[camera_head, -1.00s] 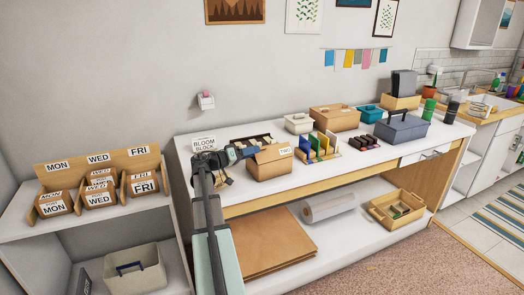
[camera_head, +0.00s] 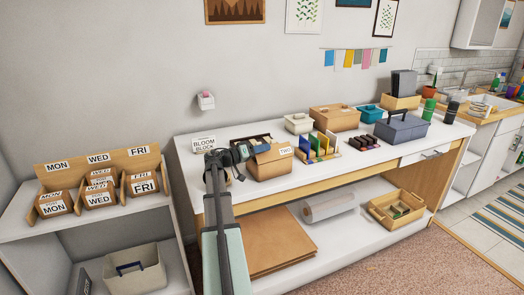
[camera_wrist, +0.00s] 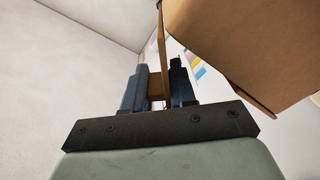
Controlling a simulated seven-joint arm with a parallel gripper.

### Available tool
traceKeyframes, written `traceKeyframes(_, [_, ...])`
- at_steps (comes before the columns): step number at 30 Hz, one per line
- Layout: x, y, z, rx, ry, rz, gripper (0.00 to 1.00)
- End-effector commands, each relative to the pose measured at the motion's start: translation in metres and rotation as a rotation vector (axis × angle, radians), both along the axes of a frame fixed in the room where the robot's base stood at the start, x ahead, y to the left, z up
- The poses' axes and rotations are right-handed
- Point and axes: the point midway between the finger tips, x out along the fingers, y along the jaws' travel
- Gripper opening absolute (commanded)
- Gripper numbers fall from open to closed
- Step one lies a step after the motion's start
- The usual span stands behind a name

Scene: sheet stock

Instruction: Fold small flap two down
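An open cardboard box (camera_head: 270,169) stands at the front of the white worktop, with a "TWO" label (camera_head: 285,152) at its upper right. My gripper (camera_head: 243,152) is at the box's left side, near the top edge. In the wrist view the box (camera_wrist: 255,45) fills the upper right. A thin cardboard flap (camera_wrist: 162,45), seen nearly edge-on, reaches down between the two fingers of my gripper (camera_wrist: 160,82). The fingers are apart, with a gap visible beside the flap. Whether either finger touches it is not clear. The box's inside is mostly hidden.
A "BLOOM BLOCK" sign (camera_head: 204,144) stands left of the box. Upright coloured dividers (camera_head: 318,146) are close on its right, and a larger cardboard box (camera_head: 334,118) is behind. A blue-grey case (camera_head: 401,128) sits farther right. Flat cardboard sheets (camera_head: 268,240) lie on the lower shelf.

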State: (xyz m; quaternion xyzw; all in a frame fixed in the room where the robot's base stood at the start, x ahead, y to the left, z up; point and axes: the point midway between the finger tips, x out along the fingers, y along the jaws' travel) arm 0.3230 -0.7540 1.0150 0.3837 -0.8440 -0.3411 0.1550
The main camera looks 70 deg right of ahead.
Motion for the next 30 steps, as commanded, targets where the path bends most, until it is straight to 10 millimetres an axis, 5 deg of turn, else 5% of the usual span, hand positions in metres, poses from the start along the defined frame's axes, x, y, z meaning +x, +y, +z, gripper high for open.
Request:
traceKeyframes(7, [0.0, 0.0, 0.0, 0.0, 0.0, 0.0, 0.0])
traceKeyframes(30, [0.012, -0.01, -0.015, 0.266, 0.306, -0.001, 0.0])
